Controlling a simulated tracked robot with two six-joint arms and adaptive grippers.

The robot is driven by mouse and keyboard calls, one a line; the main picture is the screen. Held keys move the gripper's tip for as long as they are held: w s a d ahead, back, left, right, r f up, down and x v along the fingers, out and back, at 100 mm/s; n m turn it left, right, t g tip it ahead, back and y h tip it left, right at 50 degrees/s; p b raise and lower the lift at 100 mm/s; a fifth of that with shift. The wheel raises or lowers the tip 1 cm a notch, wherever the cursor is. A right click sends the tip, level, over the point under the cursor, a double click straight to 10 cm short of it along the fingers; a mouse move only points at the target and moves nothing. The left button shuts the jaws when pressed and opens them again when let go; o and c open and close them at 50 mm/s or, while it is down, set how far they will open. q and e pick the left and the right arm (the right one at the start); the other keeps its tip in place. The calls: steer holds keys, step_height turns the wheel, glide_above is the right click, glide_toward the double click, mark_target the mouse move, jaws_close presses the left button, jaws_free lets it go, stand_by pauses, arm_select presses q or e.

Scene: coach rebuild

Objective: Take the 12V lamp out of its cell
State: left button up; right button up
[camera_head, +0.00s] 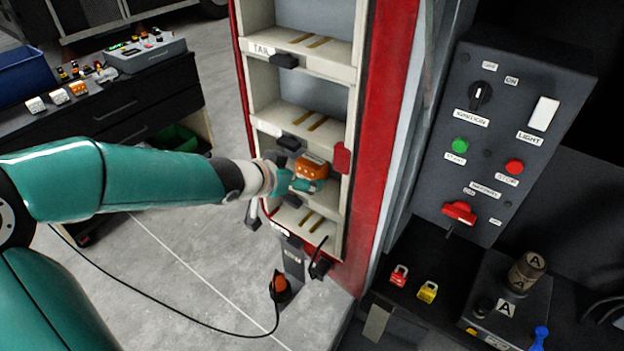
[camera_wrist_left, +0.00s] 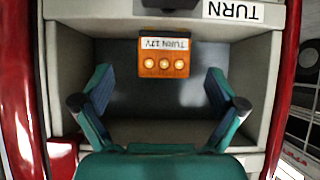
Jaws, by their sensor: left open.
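The 12V lamp is an orange block with three pale round lights and a label reading TURN 12V. In the left wrist view the lamp (camera_wrist_left: 163,60) sits at the back of its pale cell (camera_wrist_left: 62,70), whose edge label reads TURN upside down. In the head view the lamp (camera_head: 312,163) shows in a lower cell of the rack, partly behind my gripper. My left gripper (camera_head: 303,183) reaches into that cell from the left. In the left wrist view the open gripper (camera_wrist_left: 160,97) has one finger on each side, apart from the lamp. My right gripper is out of view.
The red-edged rack (camera_head: 384,130) has empty cells above, one labelled TAIL. A dark control panel (camera_head: 485,150) with switches stands to the right. A black drawer bench (camera_head: 130,98) stands at the left.

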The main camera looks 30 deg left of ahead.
mark_target(306, 172)
arm_select(q)
steer(key=x, duration=0.1)
steer(key=b+x, duration=0.1)
steer(key=x, duration=0.1)
steer(key=b+x, duration=0.1)
steer(key=x, duration=0.1)
steer(key=shift+w+a+f, duration=0.1)
steer(key=shift+w+a, duration=0.15)
steer(key=shift+w, duration=0.3)
steer(key=c, duration=1.3)
